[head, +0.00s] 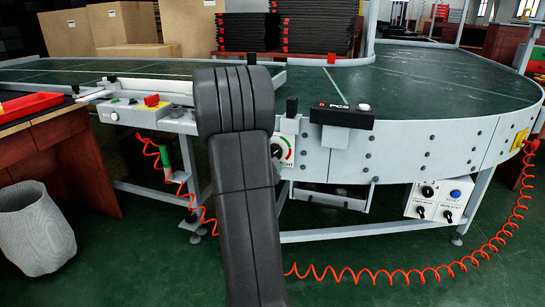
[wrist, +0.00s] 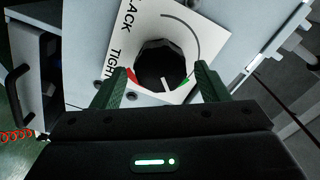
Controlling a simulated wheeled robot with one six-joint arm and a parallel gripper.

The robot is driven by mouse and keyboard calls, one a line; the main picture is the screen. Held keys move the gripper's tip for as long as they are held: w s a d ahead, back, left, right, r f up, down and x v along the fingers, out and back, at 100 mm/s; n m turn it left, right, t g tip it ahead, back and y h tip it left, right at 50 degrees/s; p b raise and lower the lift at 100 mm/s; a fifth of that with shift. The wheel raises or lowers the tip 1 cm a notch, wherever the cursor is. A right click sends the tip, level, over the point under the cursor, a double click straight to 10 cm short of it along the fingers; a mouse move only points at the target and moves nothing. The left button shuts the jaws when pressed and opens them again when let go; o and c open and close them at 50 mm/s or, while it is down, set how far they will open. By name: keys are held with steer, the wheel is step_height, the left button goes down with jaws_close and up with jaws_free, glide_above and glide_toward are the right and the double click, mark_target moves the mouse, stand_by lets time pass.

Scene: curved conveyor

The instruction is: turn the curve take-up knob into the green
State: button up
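The take-up knob (wrist: 160,58) is black and faceted, with a white pointer line at its lower edge in the wrist view. Its white dial plate (wrist: 150,18) reads "LACK" and "TIGHT", partly cut off. A red patch shows left of the pointer and a small green patch right of it; the pointer lies between them. My gripper (wrist: 162,70) is open, one dark green finger on each side of the knob. Gaps show; contact is not visible. In the head view the dial plate (head: 289,128) is partly hidden by my arm, which also hides my gripper.
The green curved conveyor (head: 440,82) has grey side walls. A black box (head: 343,117) sits on its edge right of the dial. A control panel (head: 438,201) hangs lower right. An orange coiled cable (head: 390,272) crosses the floor. A bin (head: 35,230) stands left.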

steer(key=p+v, duration=0.2)
steer(key=v, duration=1.2)
steer(key=shift+p, duration=0.4)
steer(key=shift+w+r, duration=0.1)
steer(key=b+x, duration=0.2)
steer(key=x, duration=1.2)
steer(key=shift+b, duration=0.35)
